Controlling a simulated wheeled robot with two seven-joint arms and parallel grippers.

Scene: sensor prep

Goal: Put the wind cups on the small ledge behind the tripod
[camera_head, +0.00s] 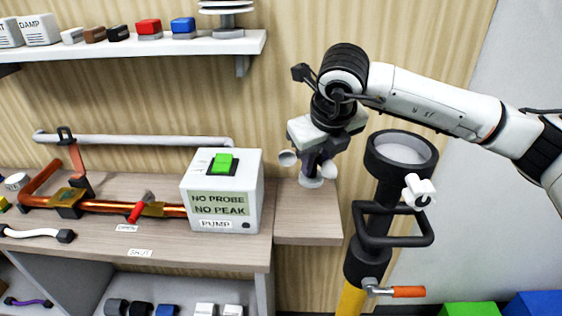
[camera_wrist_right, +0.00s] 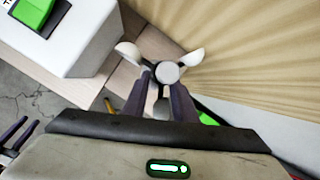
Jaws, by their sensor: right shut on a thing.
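The wind cups (camera_wrist_right: 167,72) are a pale hub with white cups around it. They show in the head view (camera_head: 288,158) just under my right gripper (camera_head: 314,168). My right gripper, also in its wrist view (camera_wrist_right: 160,95), points down and is shut on the wind cups. They are over the back of the small wooden ledge (camera_head: 300,228); I cannot tell whether they touch it. The tripod (camera_head: 372,222), black with a yellow leg, stands in front and to the right. Dark prongs at the wrist view's left edge may be my left gripper (camera_wrist_right: 12,135); its state is unclear.
A white pump box (camera_head: 226,200) with a green switch stands close left of the ledge. The tripod's round black top (camera_head: 402,150) and handle rise close to my right arm. A wall shelf (camera_head: 130,47) with small blocks is at upper left. The ledge's front part is bare.

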